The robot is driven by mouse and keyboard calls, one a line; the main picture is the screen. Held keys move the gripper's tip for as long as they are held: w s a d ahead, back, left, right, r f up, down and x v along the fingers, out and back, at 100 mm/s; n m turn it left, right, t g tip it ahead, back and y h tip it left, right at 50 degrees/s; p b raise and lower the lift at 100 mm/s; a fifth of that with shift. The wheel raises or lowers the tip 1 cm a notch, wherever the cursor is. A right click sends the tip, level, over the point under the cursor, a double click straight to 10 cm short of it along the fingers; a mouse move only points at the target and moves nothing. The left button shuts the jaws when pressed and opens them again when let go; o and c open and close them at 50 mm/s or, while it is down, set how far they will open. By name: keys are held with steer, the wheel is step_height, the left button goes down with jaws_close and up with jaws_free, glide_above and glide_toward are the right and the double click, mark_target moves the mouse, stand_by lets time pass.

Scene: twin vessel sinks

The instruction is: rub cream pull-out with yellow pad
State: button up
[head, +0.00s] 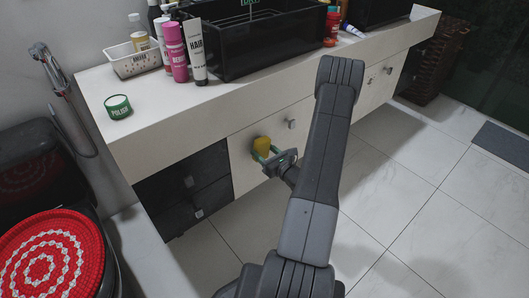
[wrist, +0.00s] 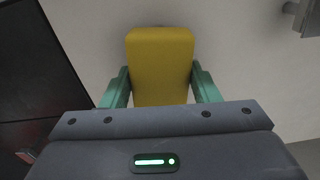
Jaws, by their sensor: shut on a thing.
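My gripper (head: 268,156) is shut on the yellow pad (head: 262,145), with a green finger on either side of it. In the wrist view the pad (wrist: 160,62) stands out between the green fingertips (wrist: 160,88). The cream pull-out (head: 248,130) is the pale front under the counter, and it fills most of the wrist view's background (wrist: 240,60). The pad is at or close to this front, left of and below its knob (head: 292,123). I cannot tell whether the pad touches the front.
Dark drawers (head: 185,185) sit left of the cream front. The counter (head: 150,115) above holds a green tin (head: 118,107), a white basket (head: 135,60), bottles and a black vessel sink (head: 260,45). A red round mat (head: 50,262) is at lower left.

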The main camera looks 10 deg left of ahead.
steer(key=shift+x, duration=0.9)
steer(key=shift+w, duration=0.1)
steer(key=shift+w+d+b, duration=0.65)
steer(key=shift+w+d, duration=0.55)
steer(key=shift+w, duration=0.4)
steer(key=shift+a+b, duration=0.1)
steer(key=shift+b, duration=0.2)
steer(key=shift+s+a+b, duration=0.25)
steer(key=shift+s+a, duration=0.35)
steer(key=shift+s, duration=0.25)
steer(key=shift+s+a+b, duration=0.2)
steer(key=shift+s+a, duration=0.4)
steer(key=shift+s, duration=0.2)
steer(key=shift+b+v, duration=0.55)
steer(key=shift+v, duration=2.5)
